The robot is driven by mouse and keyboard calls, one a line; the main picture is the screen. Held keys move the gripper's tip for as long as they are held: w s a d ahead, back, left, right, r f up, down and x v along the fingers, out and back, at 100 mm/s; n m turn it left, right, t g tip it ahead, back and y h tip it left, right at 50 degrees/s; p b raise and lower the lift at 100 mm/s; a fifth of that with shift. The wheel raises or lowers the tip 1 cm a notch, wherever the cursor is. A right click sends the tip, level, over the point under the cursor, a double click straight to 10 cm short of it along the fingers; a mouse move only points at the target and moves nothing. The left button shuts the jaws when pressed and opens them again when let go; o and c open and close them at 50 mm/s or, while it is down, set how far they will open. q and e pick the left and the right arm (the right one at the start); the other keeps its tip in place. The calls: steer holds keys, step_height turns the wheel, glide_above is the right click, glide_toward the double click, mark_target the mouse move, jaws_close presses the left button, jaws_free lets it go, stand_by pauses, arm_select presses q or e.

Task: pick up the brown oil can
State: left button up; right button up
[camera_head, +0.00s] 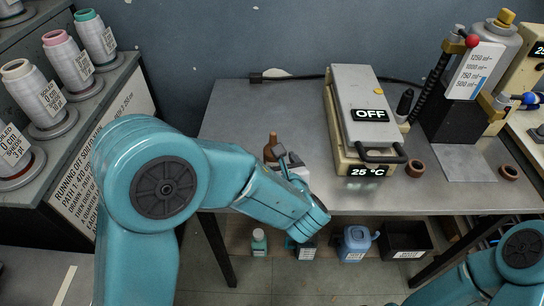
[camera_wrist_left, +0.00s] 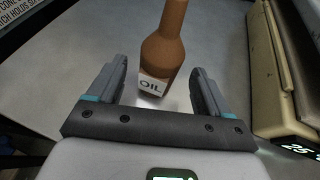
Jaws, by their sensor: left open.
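The brown oil can (camera_head: 271,147) stands upright on the grey table (camera_head: 240,118), left of the heat press. In the left wrist view the oil can (camera_wrist_left: 163,50) shows a white OIL label and a narrowing neck cut off by the top edge. My left gripper (camera_wrist_left: 163,85) is open, with one finger on each side of the can's lower part as seen there; I cannot tell whether either touches it. In the head view my left gripper (camera_head: 283,160) is partly hidden by its own arm. My right gripper is not in view; only part of the right arm shows at bottom right.
A heat press (camera_head: 362,110) reading OFF and 25 °C stands right of the can. A dispenser (camera_head: 470,90) and small brown rings (camera_head: 414,168) are further right. Yarn cones (camera_head: 66,60) stand on the left shelf. Bottles and a blue jug (camera_head: 356,241) sit below the table.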

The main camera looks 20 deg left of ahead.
arm_select(q)
steer(key=x, duration=0.5)
steer(key=shift+w+a+r, duration=0.2)
steer(key=shift+w, duration=0.05)
steer(key=c, duration=1.3)
steer(key=shift+r, duration=0.1)
